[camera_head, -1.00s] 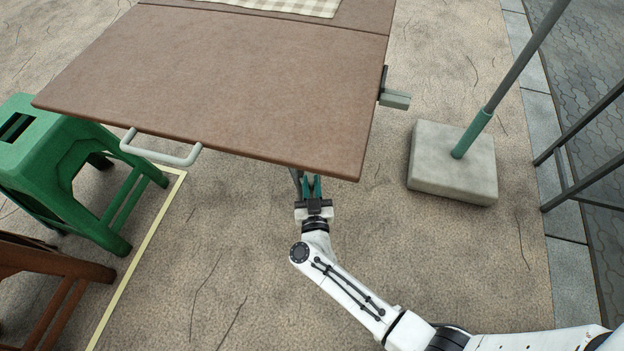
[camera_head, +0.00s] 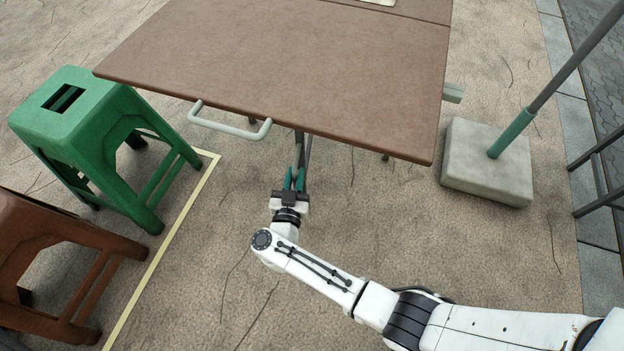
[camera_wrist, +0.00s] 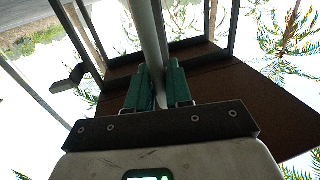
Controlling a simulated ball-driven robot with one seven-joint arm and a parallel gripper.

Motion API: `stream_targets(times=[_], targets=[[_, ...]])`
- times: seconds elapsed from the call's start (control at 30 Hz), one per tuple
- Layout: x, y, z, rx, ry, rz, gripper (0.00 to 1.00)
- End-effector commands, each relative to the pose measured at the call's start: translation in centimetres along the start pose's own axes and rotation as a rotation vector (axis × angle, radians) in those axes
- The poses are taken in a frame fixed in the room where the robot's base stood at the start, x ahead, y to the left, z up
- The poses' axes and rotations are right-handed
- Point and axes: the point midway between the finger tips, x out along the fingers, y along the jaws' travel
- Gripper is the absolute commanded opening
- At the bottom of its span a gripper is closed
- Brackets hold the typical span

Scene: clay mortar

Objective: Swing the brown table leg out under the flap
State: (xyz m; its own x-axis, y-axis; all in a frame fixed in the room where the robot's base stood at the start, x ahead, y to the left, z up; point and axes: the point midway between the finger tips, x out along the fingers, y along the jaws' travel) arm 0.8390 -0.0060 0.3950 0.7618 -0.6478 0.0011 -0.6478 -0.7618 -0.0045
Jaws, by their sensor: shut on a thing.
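The brown table flap (camera_head: 290,75) is raised level with the tabletop, with a pale bar handle (camera_head: 230,127) on its front edge. My gripper (camera_head: 295,180) is just below the flap's front edge, its green fingers shut on a grey leg (camera_head: 302,150). The wrist view shows the leg (camera_wrist: 149,40) running between the green fingers (camera_wrist: 157,88), with the flap's brown underside (camera_wrist: 225,85) and dark frame bars behind. The leg looks grey rather than brown. Its upper end is hidden under the flap in the head view.
A green stool (camera_head: 85,120) and a brown stool (camera_head: 50,260) stand to the left. A concrete block with a pole (camera_head: 487,165) stands at the right, near dark railings (camera_head: 600,175). A pale yellow line (camera_head: 165,250) marks the floor. The floor in front of the flap is clear.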

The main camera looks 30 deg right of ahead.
Motion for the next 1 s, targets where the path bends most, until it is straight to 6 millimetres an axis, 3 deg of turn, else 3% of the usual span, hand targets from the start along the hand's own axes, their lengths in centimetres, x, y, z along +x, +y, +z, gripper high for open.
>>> stream_targets(times=[0.03, 0.2, 0.4, 0.93, 0.97, 1.0], targets=[[0.0, -1.4, 0.3, 0.004, 0.003, -0.007, 0.0], [0.2, -4.7, 0.4, 0.004, 0.002, -0.005, 0.0], [0.4, -7.0, 0.2, 0.003, -0.001, -0.004, 0.0], [0.4, -7.9, 0.0, 0.003, -0.003, -0.004, 0.0], [0.3, -7.9, 0.0, 0.003, -0.003, -0.005, 0.2], [0.3, -7.9, 0.0, 0.002, -0.003, -0.005, 0.24]])
